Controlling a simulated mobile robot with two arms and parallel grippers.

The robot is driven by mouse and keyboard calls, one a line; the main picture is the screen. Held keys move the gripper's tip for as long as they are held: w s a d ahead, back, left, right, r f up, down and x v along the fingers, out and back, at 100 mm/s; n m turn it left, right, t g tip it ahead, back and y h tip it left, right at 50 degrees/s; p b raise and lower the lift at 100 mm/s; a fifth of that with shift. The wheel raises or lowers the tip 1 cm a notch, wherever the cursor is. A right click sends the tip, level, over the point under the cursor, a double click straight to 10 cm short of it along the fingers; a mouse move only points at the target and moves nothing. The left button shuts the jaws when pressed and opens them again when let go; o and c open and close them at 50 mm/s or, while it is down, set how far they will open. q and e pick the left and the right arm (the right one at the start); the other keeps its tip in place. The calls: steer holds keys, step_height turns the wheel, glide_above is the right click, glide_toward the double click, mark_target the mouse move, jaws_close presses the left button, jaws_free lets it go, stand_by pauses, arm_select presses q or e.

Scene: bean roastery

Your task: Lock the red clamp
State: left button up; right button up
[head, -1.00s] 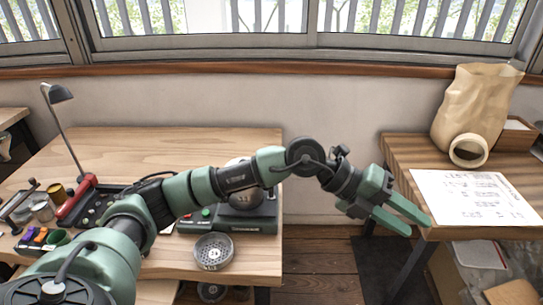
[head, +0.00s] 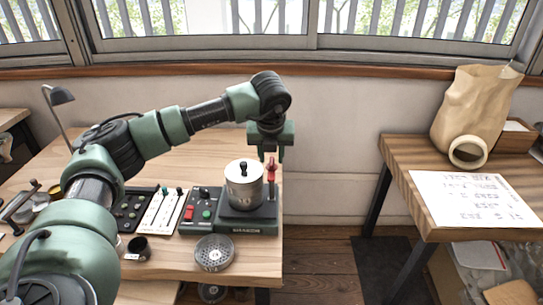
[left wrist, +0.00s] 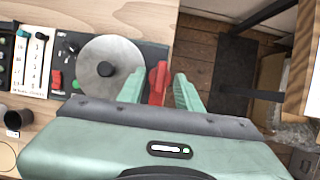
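The red clamp (head: 271,170) stands upright at the right side of the dark machine base (head: 247,222), beside a steel canister (head: 244,186) with a black knob. In the left wrist view the red clamp (left wrist: 157,84) lies between the two green fingers, nearer the left one, with a gap to the right one. My left gripper (head: 271,152) points down over the clamp, with its fingers apart. It also shows in the left wrist view (left wrist: 160,88), open around the clamp. Whether a finger touches the clamp I cannot tell. My right gripper is not in view.
A control box (head: 201,211) with red and green buttons adjoins the base. A perforated round plate (head: 214,253) lies in front, with a dark cup (head: 138,248) to its left. Right of the bench is a floor gap, then a table (head: 397,158) with a paper bag (head: 474,110).

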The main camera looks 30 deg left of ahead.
arm_select(q)
steer(key=shift+w+f, duration=0.2)
steer(key=shift+f, duration=0.4)
